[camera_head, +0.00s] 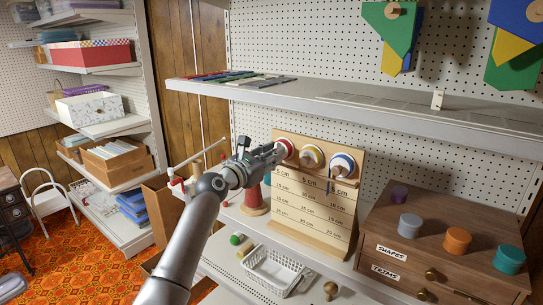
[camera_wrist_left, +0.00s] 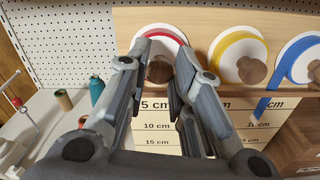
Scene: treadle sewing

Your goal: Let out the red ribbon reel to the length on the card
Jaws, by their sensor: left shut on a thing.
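The red ribbon reel (camera_head: 287,144) is a white disc with a red ring and a wooden knob, at the left of a wooden board (camera_head: 307,237). It also shows in the left wrist view (camera_wrist_left: 167,36). My left gripper (camera_head: 277,153) is in front of this reel, its fingers on both sides of the wooden knob (camera_wrist_left: 160,68), shut on it. No let-out red ribbon is visible; the fingers hide the area below the reel. The board carries printed lengths, such as 5 cm (camera_wrist_left: 153,105), in rows under each reel. My right gripper is not in view.
A yellow reel (camera_head: 311,157) and a blue reel (camera_head: 343,165) sit right of the red one. Blue ribbon (camera_wrist_left: 262,106) hangs from the blue reel. A shelf (camera_head: 375,115) runs above. A wooden drawer chest (camera_head: 430,225) stands right, a white basket (camera_head: 272,272) below.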

